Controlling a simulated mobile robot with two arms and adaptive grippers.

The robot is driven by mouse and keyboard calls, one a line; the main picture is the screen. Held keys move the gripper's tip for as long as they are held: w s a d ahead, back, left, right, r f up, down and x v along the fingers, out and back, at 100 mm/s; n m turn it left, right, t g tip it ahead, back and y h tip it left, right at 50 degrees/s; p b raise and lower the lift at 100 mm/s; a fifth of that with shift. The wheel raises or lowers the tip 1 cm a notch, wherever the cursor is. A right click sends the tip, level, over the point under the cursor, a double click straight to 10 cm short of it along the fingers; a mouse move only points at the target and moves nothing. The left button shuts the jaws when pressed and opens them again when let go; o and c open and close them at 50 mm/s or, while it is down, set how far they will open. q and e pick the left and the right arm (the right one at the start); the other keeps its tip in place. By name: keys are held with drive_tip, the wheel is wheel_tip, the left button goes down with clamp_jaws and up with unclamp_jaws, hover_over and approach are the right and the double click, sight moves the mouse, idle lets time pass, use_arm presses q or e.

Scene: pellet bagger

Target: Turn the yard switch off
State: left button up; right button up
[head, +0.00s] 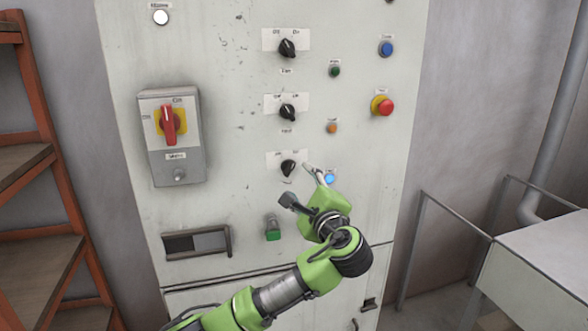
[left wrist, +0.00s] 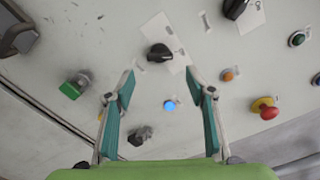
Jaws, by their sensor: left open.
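Three black rotary switches stand in a column on the grey cabinet: an upper one (head: 287,47), a middle one (head: 288,112) and a lower one (head: 289,168). Their name labels are too small to read surely, so I cannot tell which is the yard switch. My left gripper (head: 302,186) is open and empty, just below and right of the lower switch. In the left wrist view the lower switch (left wrist: 159,53) lies just beyond the gap between the fingertips (left wrist: 160,76), apparently untouched. A lit blue lamp (head: 329,178) is beside the gripper. My right gripper is out of view.
A red emergency button (head: 382,106), a blue button (head: 386,48) and an orange lamp (head: 332,128) are to the right. A green button (head: 273,233) is below. A red-handled main switch (head: 168,125) projects at left. A dark knob (left wrist: 140,135) shows between the fingers.

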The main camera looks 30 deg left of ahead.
sight(292, 170)
use_arm(q)
drive_tip(key=p+x, duration=0.1)
drive_tip(key=x, duration=0.5)
drive_tip(key=shift+w+a+r, duration=0.1)
drive_tip(key=shift+w+a+p, duration=0.3)
drive_tip(key=shift+w+a, duration=0.2)
drive_tip(key=c, duration=1.1)
